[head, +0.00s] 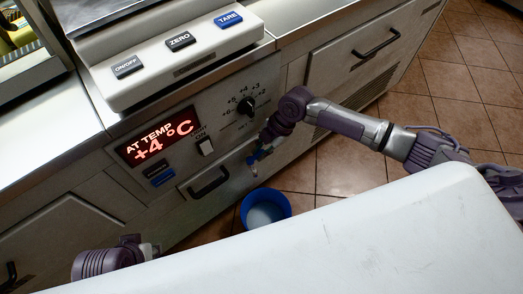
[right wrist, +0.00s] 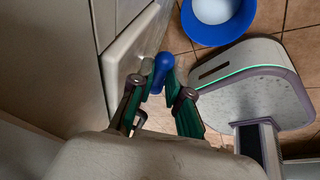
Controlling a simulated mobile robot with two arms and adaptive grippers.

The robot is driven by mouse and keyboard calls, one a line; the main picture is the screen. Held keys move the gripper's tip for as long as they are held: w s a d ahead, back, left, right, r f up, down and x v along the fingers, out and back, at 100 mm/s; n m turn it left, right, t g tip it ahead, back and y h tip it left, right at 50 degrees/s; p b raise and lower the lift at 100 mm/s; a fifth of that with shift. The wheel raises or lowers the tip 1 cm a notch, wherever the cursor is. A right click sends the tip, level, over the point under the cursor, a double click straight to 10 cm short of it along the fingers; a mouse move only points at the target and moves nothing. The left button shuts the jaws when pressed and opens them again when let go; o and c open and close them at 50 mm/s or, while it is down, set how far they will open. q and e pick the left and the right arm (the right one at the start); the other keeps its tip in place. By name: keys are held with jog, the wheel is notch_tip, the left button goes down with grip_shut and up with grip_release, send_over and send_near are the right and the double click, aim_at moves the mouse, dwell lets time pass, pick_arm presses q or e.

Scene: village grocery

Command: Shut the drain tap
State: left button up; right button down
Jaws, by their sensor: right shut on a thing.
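The drain tap has a blue lever (right wrist: 162,68) that stands out from the cabinet front in the right wrist view. In the head view the tap (head: 253,158) shows small and partly covered, low on the cabinet front. My right gripper (head: 259,152) is at the tap. In the right wrist view its green-padded fingers (right wrist: 157,88) are closed around the blue lever, one on each side. The exact lever angle is hard to tell. My left arm shows at the lower left of the head view, but its gripper is hidden.
A blue bucket (head: 265,208) with pale contents stands on the tiled floor below the tap; the right wrist view shows it too (right wrist: 217,22). A drawer handle (head: 208,182) and a display reading +4°C (head: 157,139) are left of the tap. A dial (head: 245,106) is above.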

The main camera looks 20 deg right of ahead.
jog(key=c, duration=1.1)
grip_release()
jog(key=shift+c, duration=0.2)
